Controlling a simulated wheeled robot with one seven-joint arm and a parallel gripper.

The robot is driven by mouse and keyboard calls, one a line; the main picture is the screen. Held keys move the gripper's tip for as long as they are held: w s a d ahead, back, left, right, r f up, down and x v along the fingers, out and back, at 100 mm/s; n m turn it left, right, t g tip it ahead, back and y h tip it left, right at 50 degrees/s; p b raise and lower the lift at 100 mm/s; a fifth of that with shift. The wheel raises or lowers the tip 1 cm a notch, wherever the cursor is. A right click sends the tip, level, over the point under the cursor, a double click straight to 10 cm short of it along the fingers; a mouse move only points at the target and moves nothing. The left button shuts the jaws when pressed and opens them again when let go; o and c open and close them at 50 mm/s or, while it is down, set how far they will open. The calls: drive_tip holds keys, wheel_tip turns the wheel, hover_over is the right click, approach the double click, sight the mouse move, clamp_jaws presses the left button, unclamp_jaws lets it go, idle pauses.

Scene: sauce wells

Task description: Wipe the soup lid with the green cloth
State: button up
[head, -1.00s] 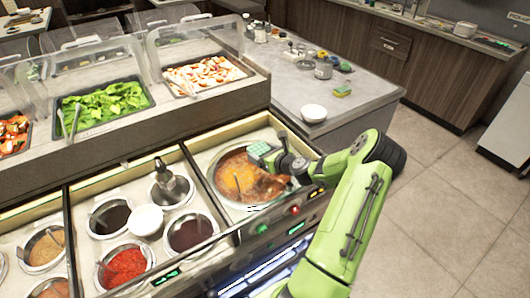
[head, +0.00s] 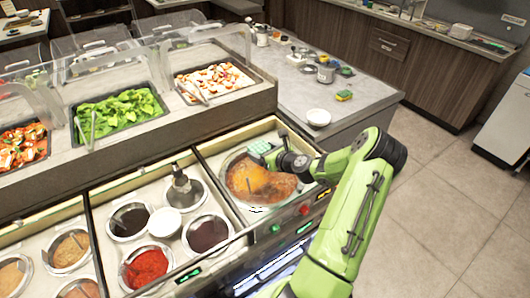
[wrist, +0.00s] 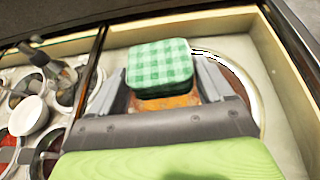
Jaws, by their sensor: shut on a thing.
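The green checked cloth (head: 260,147), a folded pad, is held between the fingers of my gripper (head: 271,156). In the wrist view the cloth (wrist: 160,66) sits between the two grey fingers of my gripper (wrist: 164,88). The round soup well (head: 256,184) shows orange-brown soup inside a pale metal rim, under the cloth and gripper. In the wrist view part of its rim (wrist: 250,83) shows to the right of the fingers. I cannot tell a clear lid from the open soup surface. The cloth is over the far part of the well; whether it touches is unclear.
Sauce wells, such as the red one (head: 146,264), and a white bowl (head: 165,222) lie left of the soup. A pump bottle (head: 181,184) stands behind them. Salad trays (head: 118,110) are on the raised shelf. A white bowl (head: 318,117) and a yellow-green sponge (head: 344,95) are on the counter.

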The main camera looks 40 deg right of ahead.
drive_tip(key=shift+r+p, duration=1.1)
drive_tip(key=shift+r, duration=0.35)
